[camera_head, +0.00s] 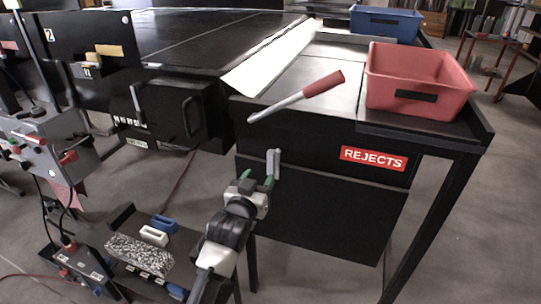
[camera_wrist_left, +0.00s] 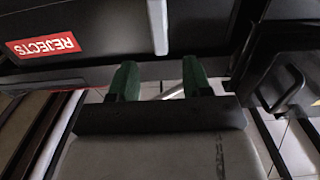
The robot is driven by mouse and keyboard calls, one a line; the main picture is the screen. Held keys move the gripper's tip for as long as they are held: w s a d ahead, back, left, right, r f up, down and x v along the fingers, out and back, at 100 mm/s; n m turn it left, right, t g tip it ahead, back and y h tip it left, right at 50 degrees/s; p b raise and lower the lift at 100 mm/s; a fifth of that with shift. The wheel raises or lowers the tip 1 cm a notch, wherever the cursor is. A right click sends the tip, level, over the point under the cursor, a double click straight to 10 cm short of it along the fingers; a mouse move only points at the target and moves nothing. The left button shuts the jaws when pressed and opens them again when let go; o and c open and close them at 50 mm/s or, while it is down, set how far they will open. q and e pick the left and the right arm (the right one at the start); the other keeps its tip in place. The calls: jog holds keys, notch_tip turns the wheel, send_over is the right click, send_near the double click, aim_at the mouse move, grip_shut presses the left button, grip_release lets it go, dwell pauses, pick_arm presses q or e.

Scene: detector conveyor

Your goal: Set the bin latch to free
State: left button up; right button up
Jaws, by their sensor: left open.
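The bin latch (camera_head: 273,163) is a small pale grey lever on the black front of the rejects bin (camera_head: 310,205), left of the red REJECTS label (camera_head: 374,159). It stands about upright in the head view. My left gripper (camera_head: 257,178) is open, with its green fingertips close to the latch. In the left wrist view a pale bar that looks like the latch (camera_wrist_left: 157,25) lies just beyond the gap between the fingers of my left gripper (camera_wrist_left: 159,70). I cannot tell whether they touch. My right gripper is out of view.
A grey lever with a red grip (camera_head: 322,84) sticks out above the bin. A red bin (camera_head: 418,75) and a blue bin (camera_head: 385,22) stand on the table behind. A low black tray (camera_head: 125,212) with small blocks is at lower left. Open floor lies at right.

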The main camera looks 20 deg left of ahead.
aim_at(270, 162)
pick_arm(q)
jog(key=w, duration=0.9)
jog(key=shift+w+d+f, duration=0.1)
jog(key=shift+w+d, duration=0.1)
jog(key=shift+w, duration=0.05)
grip_shut()
